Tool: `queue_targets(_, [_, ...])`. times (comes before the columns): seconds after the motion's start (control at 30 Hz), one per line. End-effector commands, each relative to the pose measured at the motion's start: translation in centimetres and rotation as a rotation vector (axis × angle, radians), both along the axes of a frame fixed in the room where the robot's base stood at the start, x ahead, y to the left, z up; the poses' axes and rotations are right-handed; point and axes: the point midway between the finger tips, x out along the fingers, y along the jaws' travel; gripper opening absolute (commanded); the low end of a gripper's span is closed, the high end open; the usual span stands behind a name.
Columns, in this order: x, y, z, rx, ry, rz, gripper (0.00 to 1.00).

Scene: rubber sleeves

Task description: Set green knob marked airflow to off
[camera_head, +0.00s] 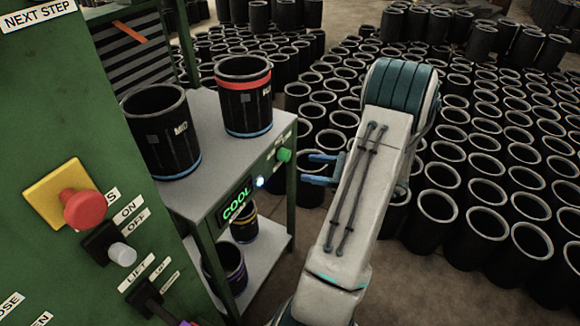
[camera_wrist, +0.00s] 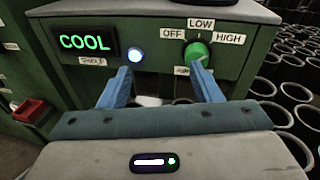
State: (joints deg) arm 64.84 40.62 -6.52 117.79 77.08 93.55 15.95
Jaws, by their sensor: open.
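The green knob (camera_wrist: 197,52) is on the front panel of the green cooling station, with OFF to its left, LOW above and HIGH to its right. Its pale pointer mark seems to face up toward LOW. The knob also shows in the head view (camera_head: 284,155). A label below it is partly covered by my right finger. My gripper (camera_wrist: 160,82) is open and empty, its blue fingers pointing at the panel. The right fingertip appears just under the knob; the left is below the white button. In the head view my gripper (camera_head: 316,169) is right of the knob, apparently apart from it.
A lit COOL display (camera_wrist: 86,43) and a glowing white button (camera_wrist: 134,55) are left of the knob. Black sleeves (camera_head: 243,95) stand on the station top. A red emergency button (camera_head: 85,208) is on the left cabinet. Many sleeves crowd the floor at right.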

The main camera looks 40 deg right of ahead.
Motion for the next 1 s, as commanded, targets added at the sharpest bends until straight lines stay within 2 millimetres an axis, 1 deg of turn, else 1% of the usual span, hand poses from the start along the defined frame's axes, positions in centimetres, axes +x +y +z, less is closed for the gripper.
queue_targets(0.03, [-0.8, -1.8, -1.6, 0.04, -0.013, -0.064, 0.58])
queue_targets(0.1, [-1.5, -3.4, -2.5, 0.075, -0.03, -0.125, 0.58])
queue_targets(0.2, [-2.2, -4.9, -3.2, 0.103, -0.045, -0.179, 0.58])
queue_targets(0.27, [-2.2, -5.2, -3.4, 0.111, -0.05, -0.194, 0.58])
queue_targets(0.37, [-1.5, -5.0, -3.4, 0.114, -0.053, -0.198, 0.58])
queue_targets(0.47, [0.0, -4.3, -3.4, 0.114, -0.053, -0.194, 0.58])
queue_targets(0.8, [6.6, -1.5, -3.4, 0.113, -0.051, -0.195, 0.58])
queue_targets(0.9, [8.1, -0.9, -3.4, 0.112, -0.051, -0.195, 0.58])
queue_targets(1.0, [9.3, -0.5, -3.4, 0.111, -0.051, -0.195, 0.58])
